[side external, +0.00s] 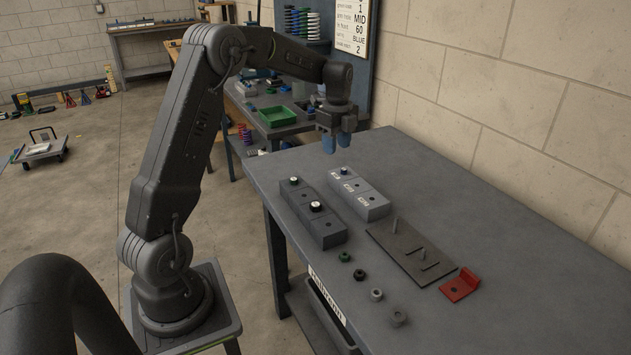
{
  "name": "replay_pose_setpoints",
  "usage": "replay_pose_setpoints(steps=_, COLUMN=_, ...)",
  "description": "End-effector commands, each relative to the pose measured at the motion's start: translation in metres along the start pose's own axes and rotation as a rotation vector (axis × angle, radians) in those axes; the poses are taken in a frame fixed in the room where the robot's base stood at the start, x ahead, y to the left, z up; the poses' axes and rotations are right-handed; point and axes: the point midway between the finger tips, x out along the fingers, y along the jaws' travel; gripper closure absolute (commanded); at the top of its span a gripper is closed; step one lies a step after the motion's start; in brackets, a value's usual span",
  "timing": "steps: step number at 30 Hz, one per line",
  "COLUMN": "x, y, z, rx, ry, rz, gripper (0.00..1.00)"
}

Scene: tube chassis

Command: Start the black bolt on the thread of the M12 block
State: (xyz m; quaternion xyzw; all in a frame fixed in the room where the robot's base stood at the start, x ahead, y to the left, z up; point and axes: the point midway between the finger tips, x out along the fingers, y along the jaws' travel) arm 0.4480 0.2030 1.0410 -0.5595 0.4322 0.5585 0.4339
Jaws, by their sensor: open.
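My gripper (337,142), with blue fingertips, is open and seems empty, in the air near the far end of the light grey block row (374,208). That row has several white labels too small to read, so I cannot tell which block is M12. A small black round part with a pale top (345,171) sits at its far end. Two similar black parts with white tops, one far (294,181) and one nearer (316,206), sit on the dark grey block row (326,236). I cannot tell which of these is the black bolt.
Several small round parts lie in front of the rows, including a green one (344,256) and a grey one (376,294). A dark flat plate with upright pieces (400,256) and a red bracket (460,288) lie right. The table's right side (530,250) is clear.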

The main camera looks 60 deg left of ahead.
Motion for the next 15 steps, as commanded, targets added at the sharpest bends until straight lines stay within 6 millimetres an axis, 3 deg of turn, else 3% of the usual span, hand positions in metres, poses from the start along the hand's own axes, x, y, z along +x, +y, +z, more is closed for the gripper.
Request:
replay_pose_setpoints(steps=3, x=0.014, y=0.04, z=-0.015, rx=0.098, ry=0.0, rz=0.002, gripper=0.57)
replay_pose_setpoints(steps=7, x=0.028, y=0.075, z=-0.028, rx=0.182, ry=0.0, rz=0.001, gripper=0.57)
replay_pose_setpoints(steps=10, x=0.035, y=0.093, z=-0.034, rx=0.226, ry=0.0, rz=0.001, gripper=0.57)
replay_pose_setpoints(steps=15, x=0.042, y=0.106, z=-0.038, rx=0.255, ry=0.0, rz=0.001, gripper=0.57)
